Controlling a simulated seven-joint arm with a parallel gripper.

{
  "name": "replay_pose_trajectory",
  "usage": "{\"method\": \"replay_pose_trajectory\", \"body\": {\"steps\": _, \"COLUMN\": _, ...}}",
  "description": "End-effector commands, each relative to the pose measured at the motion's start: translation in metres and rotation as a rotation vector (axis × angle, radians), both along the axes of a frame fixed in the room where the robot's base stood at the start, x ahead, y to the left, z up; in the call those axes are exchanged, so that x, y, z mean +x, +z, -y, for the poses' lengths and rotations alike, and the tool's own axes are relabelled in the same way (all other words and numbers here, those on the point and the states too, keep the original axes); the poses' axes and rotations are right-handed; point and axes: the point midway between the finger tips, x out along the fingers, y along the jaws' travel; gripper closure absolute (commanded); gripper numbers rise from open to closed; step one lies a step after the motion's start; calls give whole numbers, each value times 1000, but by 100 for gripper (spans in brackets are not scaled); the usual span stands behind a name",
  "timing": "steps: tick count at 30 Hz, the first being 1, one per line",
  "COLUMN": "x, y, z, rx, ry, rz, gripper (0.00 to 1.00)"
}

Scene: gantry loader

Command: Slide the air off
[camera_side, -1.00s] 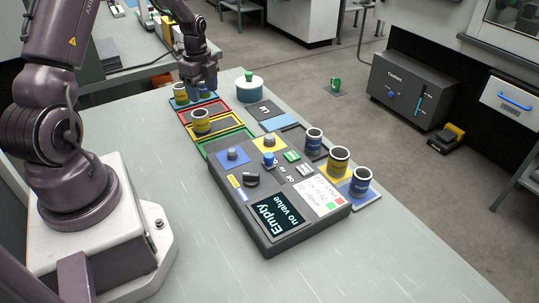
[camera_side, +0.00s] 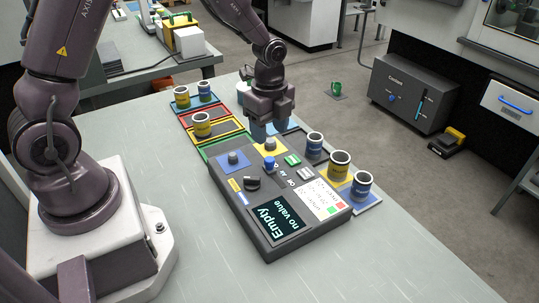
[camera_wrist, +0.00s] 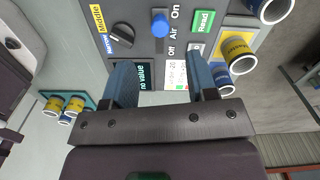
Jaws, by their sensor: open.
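The air slider's blue knob (camera_side: 269,162) stands on the dark control panel (camera_side: 228,187), and it also shows in the wrist view (camera_wrist: 160,22). There it sits at the top of its slot, beside the "On" label, with "Off" at the lower end. My gripper (camera_side: 270,125) is above the panel's far edge in the side view. In the wrist view my gripper (camera_wrist: 162,68) has its two blue fingers spread, with nothing between them. The knob appears beyond the fingertips, not touching them. The panel display (camera_side: 278,220) reads "Empty no value".
A dial (camera_side: 252,183) and a green Read button (camera_side: 292,159) flank the slider. Cans, including a yellow one (camera_side: 339,165), stand along the panel's right side. The front tabletop is clear.

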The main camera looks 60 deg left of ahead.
Motion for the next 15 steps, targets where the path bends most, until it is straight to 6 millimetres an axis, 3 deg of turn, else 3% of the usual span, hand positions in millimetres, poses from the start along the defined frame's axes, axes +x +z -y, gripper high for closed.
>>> {"method": "replay_pose_trajectory", "body": {"steps": 6, "x": -1, "y": -46, "z": 0, "rx": 0, "ry": -2, "rz": -5, "gripper": 47}}
{"method": "replay_pose_trajectory", "body": {"steps": 15, "x": 0, "y": -77, "z": 0, "rx": 0, "ry": -2, "rz": -2, "gripper": 47}}
